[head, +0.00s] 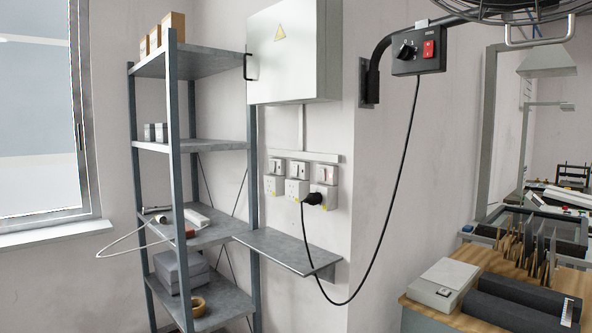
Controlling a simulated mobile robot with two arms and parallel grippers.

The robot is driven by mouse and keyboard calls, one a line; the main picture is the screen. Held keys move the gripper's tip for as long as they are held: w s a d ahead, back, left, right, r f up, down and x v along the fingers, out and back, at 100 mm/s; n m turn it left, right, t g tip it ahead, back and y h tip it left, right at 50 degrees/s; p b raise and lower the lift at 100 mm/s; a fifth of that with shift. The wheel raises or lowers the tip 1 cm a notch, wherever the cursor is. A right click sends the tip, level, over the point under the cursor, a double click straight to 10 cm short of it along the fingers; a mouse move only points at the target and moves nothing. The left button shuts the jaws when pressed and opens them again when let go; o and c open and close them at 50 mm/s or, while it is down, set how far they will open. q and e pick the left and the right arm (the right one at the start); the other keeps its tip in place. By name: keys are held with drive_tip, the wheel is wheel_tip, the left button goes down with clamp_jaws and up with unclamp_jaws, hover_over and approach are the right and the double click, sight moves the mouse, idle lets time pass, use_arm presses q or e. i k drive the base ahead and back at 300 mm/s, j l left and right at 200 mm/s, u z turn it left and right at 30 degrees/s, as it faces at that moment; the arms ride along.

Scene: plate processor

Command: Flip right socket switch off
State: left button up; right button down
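Neither of my grippers is in view.
A metal shelf unit (173,180) with boxes stands to the left. A grey ledge (290,252) juts out below the sockets. The grey cabinet (295,50) hangs above them. A wooden workbench (480,318) with equipment is at the lower right.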

sight(321, 171)
drive_tip(key=i+u, duration=0.3)
drive_tip(key=i, duration=0.45)
drive_tip(key=i+l+u, duration=0.15)
drive_tip(key=i+u, duration=0.15)
drive_tip(key=i, duration=0.45)
